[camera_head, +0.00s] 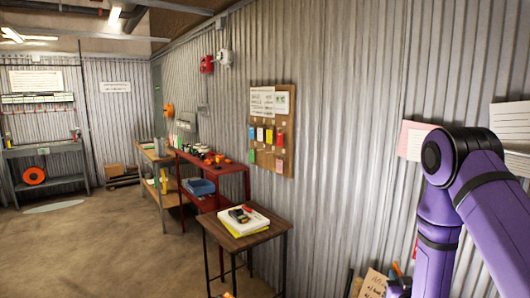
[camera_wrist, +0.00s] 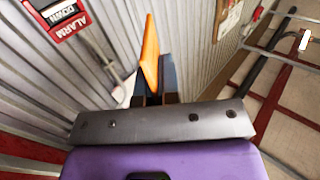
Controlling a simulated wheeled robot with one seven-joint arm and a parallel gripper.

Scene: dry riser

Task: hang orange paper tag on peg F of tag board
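The tag board (camera_head: 287,105) hangs on the corrugated wall in the head view. It carries papers at the top and yellow, blue, red, green and pink tags below. The peg letters are too small to read, so I cannot tell which is peg F. In the wrist view, my gripper (camera_wrist: 156,85) is shut on a thin orange piece, which looks like the orange paper tag (camera_wrist: 149,50), and the tag sticks out past the fingertips. What looks like part of the board (camera_wrist: 228,16) shows beyond, apart from the tag.
A small dark table (camera_head: 239,243) with papers stands below the board. A red shelf (camera_head: 212,164) with several items is left of it. A red alarm sign (camera_wrist: 60,16) is at the wrist view's upper left. Open floor (camera_head: 110,240) lies to the left.

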